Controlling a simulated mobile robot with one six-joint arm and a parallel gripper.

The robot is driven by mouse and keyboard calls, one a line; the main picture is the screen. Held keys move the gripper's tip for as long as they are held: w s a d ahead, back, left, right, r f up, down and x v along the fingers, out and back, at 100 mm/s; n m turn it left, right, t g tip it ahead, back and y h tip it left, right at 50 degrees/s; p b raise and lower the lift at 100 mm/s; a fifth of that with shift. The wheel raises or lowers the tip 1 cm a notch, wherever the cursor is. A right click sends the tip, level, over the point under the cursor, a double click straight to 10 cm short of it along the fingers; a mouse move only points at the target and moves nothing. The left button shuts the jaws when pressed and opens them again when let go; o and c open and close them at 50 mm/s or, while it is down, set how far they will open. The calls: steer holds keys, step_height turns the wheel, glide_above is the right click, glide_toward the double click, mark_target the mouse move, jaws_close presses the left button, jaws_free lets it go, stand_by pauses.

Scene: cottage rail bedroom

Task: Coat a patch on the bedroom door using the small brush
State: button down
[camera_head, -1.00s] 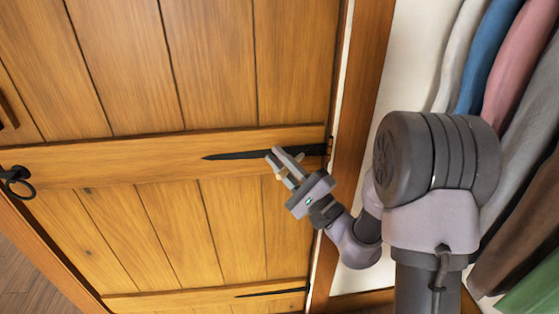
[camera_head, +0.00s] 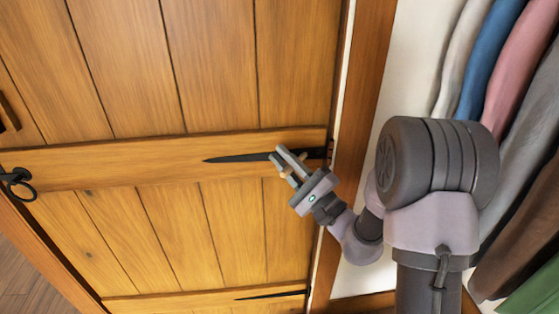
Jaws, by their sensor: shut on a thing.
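The wooden bedroom door (camera_head: 150,230) fills the left and middle of the view, with vertical planks and a horizontal rail. My gripper (camera_head: 284,164) is in front of the door's rail, near its hinge side, over the dark strap hinge (camera_head: 235,158). Its jaws are shut on the small brush (camera_head: 284,173). Only a small light-coloured piece of the brush shows between the fingers; its bristles are hidden or too small to tell. I cannot tell whether the brush touches the door. No coated patch stands out on the planks.
A black ring handle (camera_head: 17,178) is at the door's left edge. The wooden door frame (camera_head: 360,100) stands right of the door. Several hanging clothes (camera_head: 505,70) line the right side, close to my arm. A lower strap hinge (camera_head: 270,294) lies near the bottom.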

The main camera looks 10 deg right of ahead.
steer(key=d+b, duration=0.1)
steer(key=d, duration=0.1)
steer(key=shift+s+d, duration=0.1)
steer(key=shift+d, duration=0.25)
steer(key=s+a+b, duration=0.1)
steer(key=s+a, duration=0.2)
steer(key=s, duration=0.6)
steer(key=shift+a, duration=0.25)
stand_by(1.2)
steer(key=shift+w, duration=0.1)
stand_by(0.5)
steer(key=w+p, duration=0.2)
steer(key=w, duration=0.5)
steer(key=shift+w+p, duration=0.35)
steer(key=shift+w, duration=0.65)
stand_by(0.5)
steer(key=shift+d, duration=0.1)
